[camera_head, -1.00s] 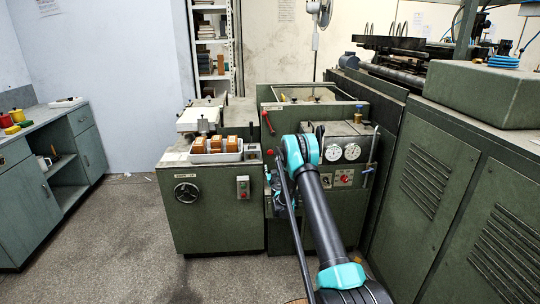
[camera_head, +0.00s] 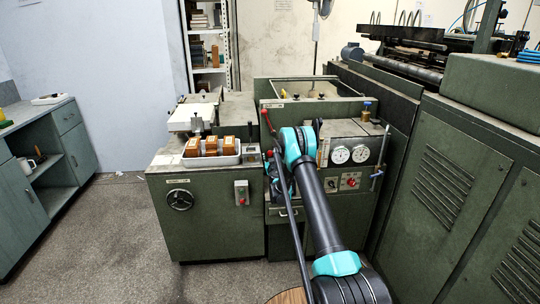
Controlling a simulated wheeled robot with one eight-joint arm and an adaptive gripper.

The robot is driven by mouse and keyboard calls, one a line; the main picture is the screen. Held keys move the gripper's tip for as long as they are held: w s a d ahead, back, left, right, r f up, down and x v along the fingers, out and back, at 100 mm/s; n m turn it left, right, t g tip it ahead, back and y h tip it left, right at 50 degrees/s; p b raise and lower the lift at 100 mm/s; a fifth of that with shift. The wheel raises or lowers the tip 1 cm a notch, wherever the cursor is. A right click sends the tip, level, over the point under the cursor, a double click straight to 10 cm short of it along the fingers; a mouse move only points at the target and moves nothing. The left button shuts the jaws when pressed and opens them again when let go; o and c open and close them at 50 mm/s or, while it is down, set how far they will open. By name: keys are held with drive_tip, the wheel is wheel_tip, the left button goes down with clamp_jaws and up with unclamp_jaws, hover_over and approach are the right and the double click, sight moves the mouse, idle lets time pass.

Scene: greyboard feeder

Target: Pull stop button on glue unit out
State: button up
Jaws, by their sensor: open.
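The green glue unit (camera_head: 371,130) stands just right of centre, behind my arm. Its front panel carries two white round gauges and, below them, a small plate with a red button (camera_head: 351,182). I cannot read its label.
The left cabinet (camera_head: 204,222) has a handwheel and a white tray (camera_head: 211,160) of wooden blocks on top. A tall green machine (camera_head: 448,180) closes off the right side. A bench (camera_head: 70,122) stands far left. Grey floor (camera_head: 115,235) is open between. A round wooden top (camera_head: 288,297) shows at the bottom.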

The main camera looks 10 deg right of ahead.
clamp_jaws()
drive_tip(key=shift+s, duration=0.65)
unclamp_jaws()
drive_tip(key=shift+s, duration=0.1)
drive_tip(key=s, duration=0.7)
drive_tip(key=shift+s, duration=0.15)
